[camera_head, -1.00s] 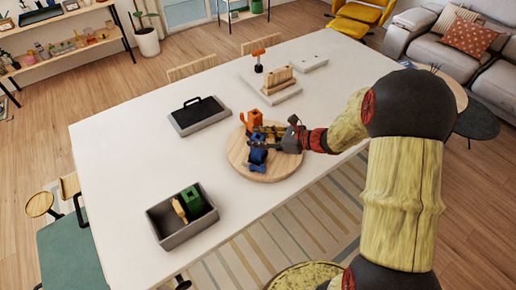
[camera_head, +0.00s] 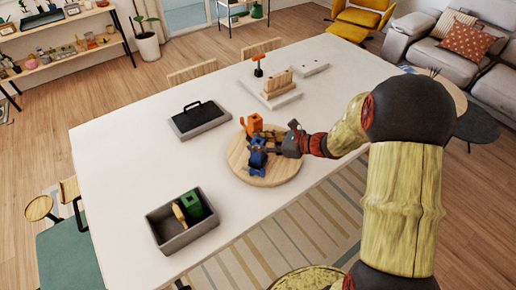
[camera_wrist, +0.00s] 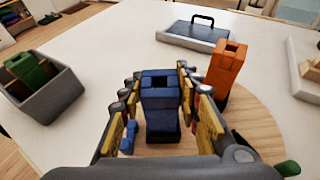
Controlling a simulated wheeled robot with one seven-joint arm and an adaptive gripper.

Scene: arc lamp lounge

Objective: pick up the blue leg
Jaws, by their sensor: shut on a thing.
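The blue leg (camera_wrist: 161,100) stands upright between the yellow-padded fingers of my gripper (camera_wrist: 160,105) in the wrist view. In the head view the blue leg (camera_head: 258,158) is at the middle of the round wooden board (camera_head: 280,174), and my gripper (camera_head: 277,147) reaches it from the right. The gripper is shut on it. The leg's base looks low over the board; I cannot tell whether it touches. Part of the leg is hidden behind the fingers.
An orange piece (camera_wrist: 228,68) stands close beside the gripper on the board. A grey bin (camera_head: 177,237) holds a green piece (camera_head: 192,201) and a tan piece. A dark-topped box (camera_head: 200,121) with a handle lies behind.

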